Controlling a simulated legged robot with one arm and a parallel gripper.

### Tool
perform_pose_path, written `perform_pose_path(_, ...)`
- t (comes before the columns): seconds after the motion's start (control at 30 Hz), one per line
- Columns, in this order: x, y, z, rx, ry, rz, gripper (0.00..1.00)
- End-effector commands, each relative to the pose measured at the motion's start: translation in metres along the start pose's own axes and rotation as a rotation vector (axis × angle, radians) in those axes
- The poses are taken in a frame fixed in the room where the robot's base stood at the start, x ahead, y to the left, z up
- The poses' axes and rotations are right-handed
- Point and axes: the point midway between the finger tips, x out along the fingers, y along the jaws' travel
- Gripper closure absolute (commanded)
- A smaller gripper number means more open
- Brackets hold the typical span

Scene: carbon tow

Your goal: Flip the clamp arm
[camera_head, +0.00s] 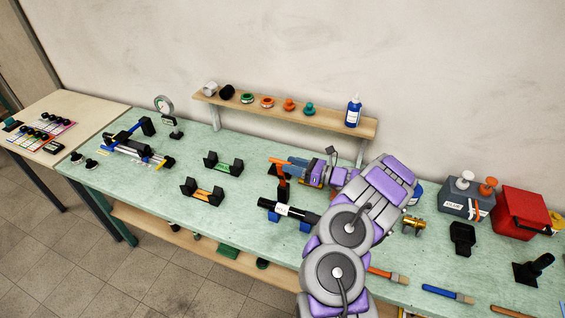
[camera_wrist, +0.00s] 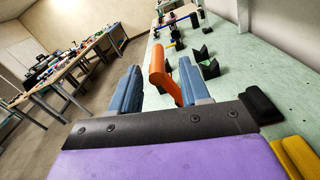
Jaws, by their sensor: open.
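The orange clamp arm (camera_wrist: 158,66) shows in the wrist view between my two blue fingers, nearer the right one. I cannot tell whether it touches that finger. In the head view the orange clamp arm (camera_head: 278,160) shows at my fingertips, above a black upright post (camera_head: 283,189). My gripper (camera_head: 291,165) reaches leftward over the green bench and is open. In the wrist view my gripper (camera_wrist: 158,84) has its fingers apart on either side of the orange part. The clamp's base is partly hidden by my gripper.
A black tube with a white label (camera_head: 288,210) lies on blue supports in front of the post. A wooden shelf (camera_head: 330,124) runs behind. A brass spool (camera_head: 413,224) stands right of my arm.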

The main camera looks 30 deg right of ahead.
Motion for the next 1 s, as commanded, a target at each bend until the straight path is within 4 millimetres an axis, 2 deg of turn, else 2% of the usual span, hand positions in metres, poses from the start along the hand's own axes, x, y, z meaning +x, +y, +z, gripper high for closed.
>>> perform_pose_path(0.03, -0.013, -0.002, 0.0, 0.001, 0.0, -0.006, 0.54)
perform_pose_path(0.3, -0.073, -0.004, -0.001, -0.001, 0.002, -0.007, 0.54)
perform_pose_path(0.5, -0.107, -0.003, -0.001, -0.001, 0.0, -0.004, 0.54)
perform_pose_path(0.7, -0.123, -0.004, -0.001, 0.0, 0.001, -0.004, 0.54)
perform_pose_path(1.0, -0.125, -0.003, -0.001, 0.0, 0.001, -0.003, 0.54)
